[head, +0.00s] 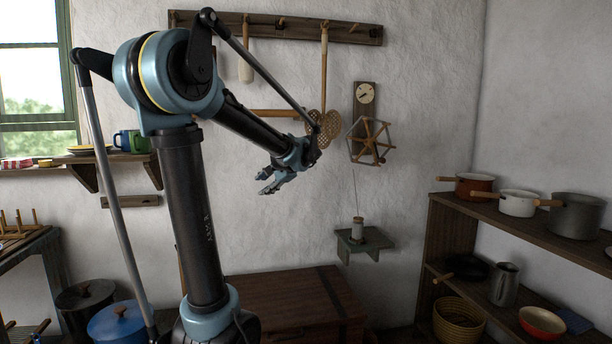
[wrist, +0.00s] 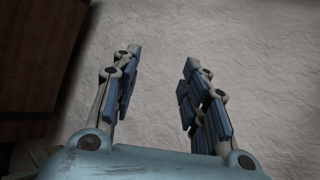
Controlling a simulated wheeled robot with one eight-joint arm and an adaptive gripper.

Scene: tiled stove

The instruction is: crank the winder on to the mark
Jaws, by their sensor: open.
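The winder (head: 371,142) is a wooden spoked wheel on the far wall in the head view. A thread runs down towards a spool (head: 357,228) on a small green shelf (head: 362,245). My gripper (head: 265,183) is left of the winder, apart from it, and points down and left. In the wrist view my gripper (wrist: 157,95) is open and empty, with only wall between its fingers.
A peg rail (head: 275,28) with hanging utensils, including a perforated skimmer (head: 323,125), is on the wall behind my arm. A wooden chest (head: 290,300) stands below. Shelves with pots (head: 520,203) are at the right. The wall around the winder's right side is clear.

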